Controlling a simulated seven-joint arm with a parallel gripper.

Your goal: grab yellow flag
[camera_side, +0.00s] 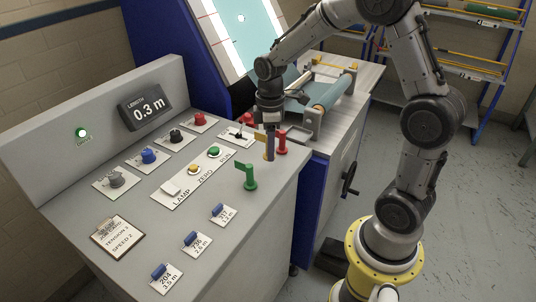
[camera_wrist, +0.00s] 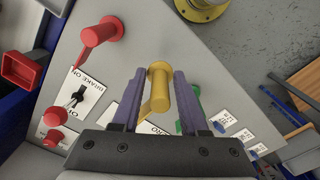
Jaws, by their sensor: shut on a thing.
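The yellow flag (camera_wrist: 160,85) is a short post with a flat flag, in the middle of the wrist view. My gripper (camera_wrist: 158,90) has its two fingers on either side of the post and is shut on it. In the side view my gripper (camera_side: 269,140) points down at the console's right end, with the yellow flag (camera_side: 261,138) partly hidden behind its fingers. I cannot tell whether the flag's base touches the panel. The red flag (camera_side: 281,140) stands just right of it, and the green flag (camera_side: 250,176) stands in front.
The grey console (camera_side: 110,180) carries several knobs, buttons and blue-clipped tags. A display (camera_side: 146,107) reads 0.3 m. A toggle switch (camera_side: 237,133) and a red button (camera_side: 249,119) are close to my gripper. A roller machine (camera_side: 335,92) stands behind right.

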